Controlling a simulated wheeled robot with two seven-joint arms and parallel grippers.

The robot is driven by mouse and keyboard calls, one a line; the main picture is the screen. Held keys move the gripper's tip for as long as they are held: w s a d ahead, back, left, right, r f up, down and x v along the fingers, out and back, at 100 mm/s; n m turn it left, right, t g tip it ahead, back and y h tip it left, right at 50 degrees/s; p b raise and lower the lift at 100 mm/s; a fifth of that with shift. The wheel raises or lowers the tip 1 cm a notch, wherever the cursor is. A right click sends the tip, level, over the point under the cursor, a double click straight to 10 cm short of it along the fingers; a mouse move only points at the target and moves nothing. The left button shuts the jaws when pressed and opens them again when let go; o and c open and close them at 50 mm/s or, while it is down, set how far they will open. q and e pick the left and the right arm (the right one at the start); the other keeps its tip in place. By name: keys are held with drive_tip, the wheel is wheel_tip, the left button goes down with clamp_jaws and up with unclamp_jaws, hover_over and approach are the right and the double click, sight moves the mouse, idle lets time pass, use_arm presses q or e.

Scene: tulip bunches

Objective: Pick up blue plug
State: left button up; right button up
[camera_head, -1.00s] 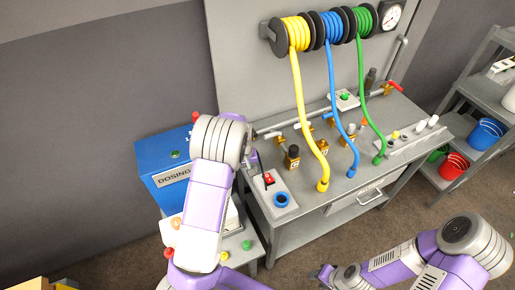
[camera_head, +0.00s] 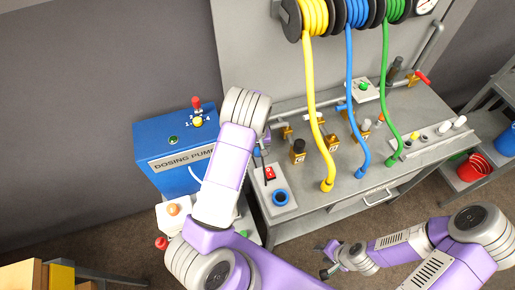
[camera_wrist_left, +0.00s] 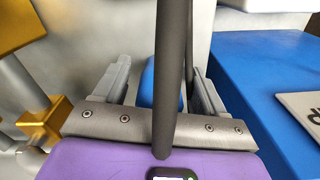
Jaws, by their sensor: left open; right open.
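In the left wrist view, a blue piece (camera_wrist_left: 147,84), likely the blue plug, shows between the fingers of my left gripper (camera_wrist_left: 160,85). A dark bar crosses in front of it and hides part. The gripper is open, with a finger on either side; whether either touches the blue piece I cannot tell. In the head view, my left gripper (camera_head: 262,150) is mostly hidden behind its own wrist, beside the bench's left end. A small dark blue bit shows there. My right gripper (camera_head: 327,262) is open and empty in front of the bench, apart from it.
A blue dosing pump box (camera_head: 176,150) stands left of my left arm. The bench holds a red switch (camera_head: 270,173), a blue ring socket (camera_head: 280,197) and brass valves (camera_head: 297,152). Yellow (camera_head: 310,100), blue (camera_head: 352,100) and green hoses hang down to it.

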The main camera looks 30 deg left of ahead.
use_arm(q)
drive_tip(key=shift+f, duration=0.15)
drive_tip(key=c, duration=1.2)
